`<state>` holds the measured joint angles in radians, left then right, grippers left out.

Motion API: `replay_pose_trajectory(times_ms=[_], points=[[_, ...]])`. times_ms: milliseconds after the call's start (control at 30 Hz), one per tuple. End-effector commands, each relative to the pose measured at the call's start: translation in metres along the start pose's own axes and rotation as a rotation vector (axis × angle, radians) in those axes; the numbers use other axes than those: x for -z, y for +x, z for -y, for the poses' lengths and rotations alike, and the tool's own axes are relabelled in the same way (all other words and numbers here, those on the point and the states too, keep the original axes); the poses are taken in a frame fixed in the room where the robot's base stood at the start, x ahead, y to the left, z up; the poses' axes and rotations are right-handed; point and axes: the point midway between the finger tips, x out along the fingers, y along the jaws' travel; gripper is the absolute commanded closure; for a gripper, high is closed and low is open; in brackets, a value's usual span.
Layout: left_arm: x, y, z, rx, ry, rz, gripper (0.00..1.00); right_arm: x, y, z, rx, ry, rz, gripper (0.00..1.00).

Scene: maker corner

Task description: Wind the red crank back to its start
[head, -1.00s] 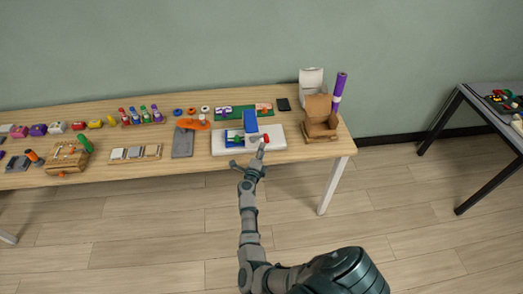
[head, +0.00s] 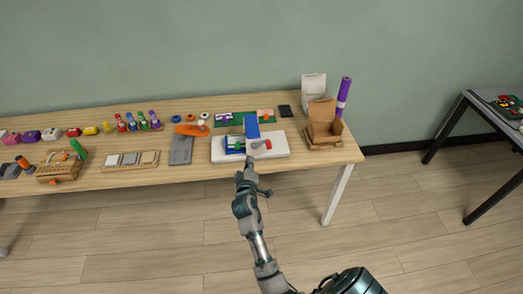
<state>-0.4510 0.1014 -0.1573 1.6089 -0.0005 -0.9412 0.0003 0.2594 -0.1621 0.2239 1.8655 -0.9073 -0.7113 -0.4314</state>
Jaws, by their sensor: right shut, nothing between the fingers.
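The red crank piece (head: 267,144) sits on the right part of a white base board (head: 278,153), near the table's front edge. A grey piece shows just left of it. A blue upright block (head: 251,126) and a green piece (head: 238,146) on a blue part are also on the board. My right gripper (head: 249,161) is at the board's front edge, below and left of the red piece and apart from it. It is shut with nothing in it. My left gripper is not in view.
An open cardboard box (head: 322,124) and a purple roll (head: 343,96) stand right of the board. A wooden tray (head: 131,161) lies further left. A dark table (head: 459,123) stands far right.

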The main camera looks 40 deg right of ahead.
Motion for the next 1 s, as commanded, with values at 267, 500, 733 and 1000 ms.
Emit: replay_pose_trajectory(times_ms=[267,500,733,1000], points=[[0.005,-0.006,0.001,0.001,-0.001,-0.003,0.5,-0.005,0.015,-0.008,-0.033,-0.067,0.031,1.0],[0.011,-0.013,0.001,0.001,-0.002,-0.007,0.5,-0.007,0.066,-0.009,-0.033,-0.065,0.031,1.0],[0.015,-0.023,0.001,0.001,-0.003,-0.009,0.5,-0.021,0.1,-0.011,-0.03,-0.065,0.032,1.0],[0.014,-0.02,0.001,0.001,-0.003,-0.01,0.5,-0.045,0.104,-0.013,-0.031,-0.062,0.029,1.0]])
